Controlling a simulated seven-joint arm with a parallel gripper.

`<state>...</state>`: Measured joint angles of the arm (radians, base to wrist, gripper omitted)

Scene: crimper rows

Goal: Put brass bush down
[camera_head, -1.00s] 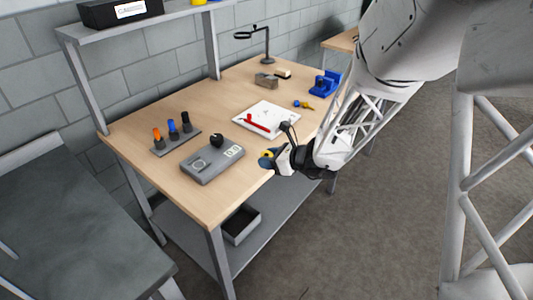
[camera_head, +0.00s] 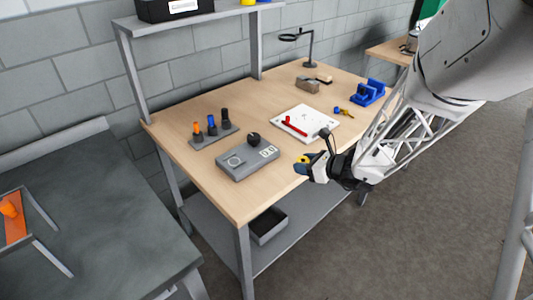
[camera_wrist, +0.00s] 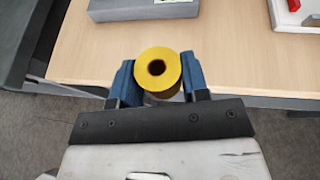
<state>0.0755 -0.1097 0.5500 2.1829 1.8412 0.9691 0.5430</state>
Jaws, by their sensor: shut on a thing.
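The brass bush (camera_wrist: 158,70) is a yellow ring with a dark hole. In the wrist view it sits between the two blue fingers of my gripper (camera_wrist: 158,82), which is shut on it. In the head view my gripper (camera_head: 304,164) is at the front edge of the wooden workbench (camera_head: 218,189), with a little of the yellow bush (camera_head: 302,159) showing. The wrist view shows the bush over or just off the bench's front edge; its height above the top is hard to tell.
A grey device with a black knob (camera_head: 245,162) stands left of my gripper. A white tray with a red tool (camera_head: 305,124) lies behind it. A rack of coloured-handled tools (camera_head: 214,135), a blue fixture (camera_head: 368,92) and a lamp (camera_head: 310,64) stand farther back. Bare wood lies near the front-left corner.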

